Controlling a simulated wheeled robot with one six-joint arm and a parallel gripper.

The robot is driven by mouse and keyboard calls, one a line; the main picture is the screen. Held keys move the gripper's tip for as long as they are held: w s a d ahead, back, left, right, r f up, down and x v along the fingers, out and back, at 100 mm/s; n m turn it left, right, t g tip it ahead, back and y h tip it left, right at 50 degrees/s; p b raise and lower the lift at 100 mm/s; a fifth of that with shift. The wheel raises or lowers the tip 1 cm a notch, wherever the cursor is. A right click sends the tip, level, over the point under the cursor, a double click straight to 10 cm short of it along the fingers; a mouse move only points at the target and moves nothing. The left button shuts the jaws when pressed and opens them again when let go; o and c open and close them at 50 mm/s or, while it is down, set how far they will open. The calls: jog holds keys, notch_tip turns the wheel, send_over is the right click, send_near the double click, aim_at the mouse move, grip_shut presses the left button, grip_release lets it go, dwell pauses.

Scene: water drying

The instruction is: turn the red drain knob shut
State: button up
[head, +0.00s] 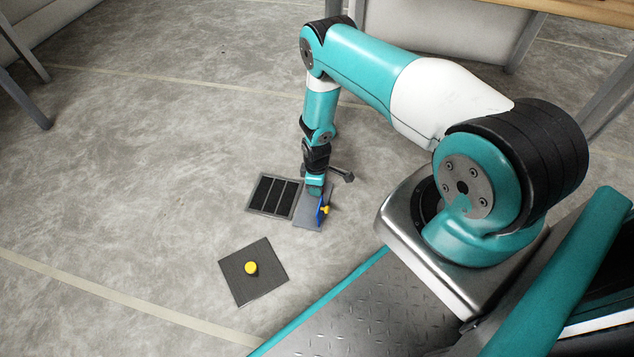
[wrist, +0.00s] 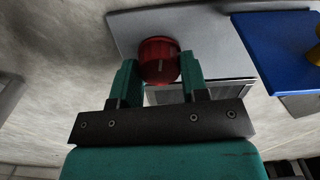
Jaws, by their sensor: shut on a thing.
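The red drain knob (wrist: 158,52) shows in the wrist view on a grey plate (wrist: 215,42). My gripper (wrist: 158,66) has one teal finger on each side of the knob and is shut on it. A pale line runs down the knob's side. In the head view my gripper (head: 315,186) is low over the grey plate (head: 305,221), and the knob is hidden there.
A slotted drain grate (head: 260,207) adjoins the plate. A dark square plate (head: 240,286) with a yellow knob (head: 251,268) lies nearer. Floor to the left is clear.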

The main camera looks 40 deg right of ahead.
jog(key=shift+w+n, duration=0.15)
jog(key=shift+n, duration=0.95)
jog(key=o, duration=0.9)
jog(key=shift+o, duration=0.2)
notch_tip(320, 180, up, 18)
jog(key=p, duration=0.9)
jog(key=shift+f, duration=0.25)
